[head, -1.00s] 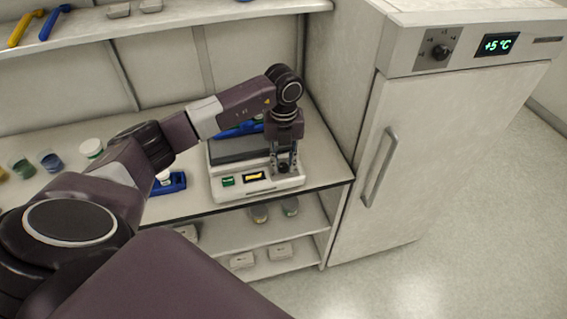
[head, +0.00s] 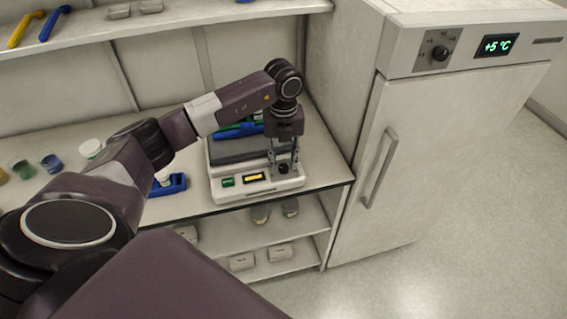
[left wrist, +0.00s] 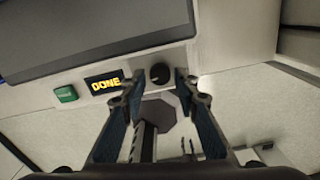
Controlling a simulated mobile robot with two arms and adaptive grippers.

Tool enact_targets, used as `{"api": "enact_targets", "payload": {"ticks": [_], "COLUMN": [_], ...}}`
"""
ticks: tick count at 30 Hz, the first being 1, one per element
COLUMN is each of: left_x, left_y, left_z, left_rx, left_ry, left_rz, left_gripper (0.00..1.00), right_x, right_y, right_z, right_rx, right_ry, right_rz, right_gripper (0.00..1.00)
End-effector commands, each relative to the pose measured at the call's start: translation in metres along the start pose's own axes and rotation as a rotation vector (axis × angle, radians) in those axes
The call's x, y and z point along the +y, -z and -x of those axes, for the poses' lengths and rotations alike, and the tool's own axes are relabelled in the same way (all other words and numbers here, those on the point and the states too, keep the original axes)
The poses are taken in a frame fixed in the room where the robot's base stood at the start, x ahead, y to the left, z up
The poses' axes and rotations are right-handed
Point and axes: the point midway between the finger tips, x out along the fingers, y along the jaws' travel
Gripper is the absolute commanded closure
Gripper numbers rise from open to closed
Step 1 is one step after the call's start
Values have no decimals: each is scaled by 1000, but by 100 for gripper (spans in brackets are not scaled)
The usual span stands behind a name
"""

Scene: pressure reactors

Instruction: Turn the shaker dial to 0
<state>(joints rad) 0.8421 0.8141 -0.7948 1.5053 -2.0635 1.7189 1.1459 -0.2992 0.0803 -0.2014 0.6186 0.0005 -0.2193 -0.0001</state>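The shaker (head: 219,188) is a white box with a dark top plate, standing at the right end of the bench. Its front panel has a green button (head: 228,182), a small display (head: 254,177) and a round black dial (head: 283,169). In the left wrist view the display (left wrist: 105,83) reads DONE in yellow. The dial (left wrist: 160,74) shows there between the fingertips, with gaps at both sides. My left gripper (head: 284,160) points down over the dial, fingers apart and empty; it also fills the left wrist view (left wrist: 159,82). The dial's pointer is too small to read.
A white fridge (head: 440,165) with its own knob and a +5 °C display stands right of the bench. A blue rack (head: 178,184) and several small jars (head: 90,149) are left of the shaker. A shelf lies below.

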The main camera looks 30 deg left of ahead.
Motion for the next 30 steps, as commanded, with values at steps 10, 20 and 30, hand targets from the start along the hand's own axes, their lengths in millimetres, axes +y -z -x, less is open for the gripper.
{"api": "enact_targets", "payload": {"ticks": [10,20,30], "left_x": [-1,0,0], "left_y": [-1,0,0], "left_z": [74,107,107], "left_rx": [-5,-2,-2], "left_ry": [5,2,2], "left_rz": [0,2,1], "left_gripper": [71,71,71], "right_x": [0,0,0], "right_y": [0,0,0], "right_z": [0,0,0], "right_rx": [0,0,0], "right_ry": [0,0,0], "right_rz": [-1,-1,-1], "right_gripper": [61,61,61]}}
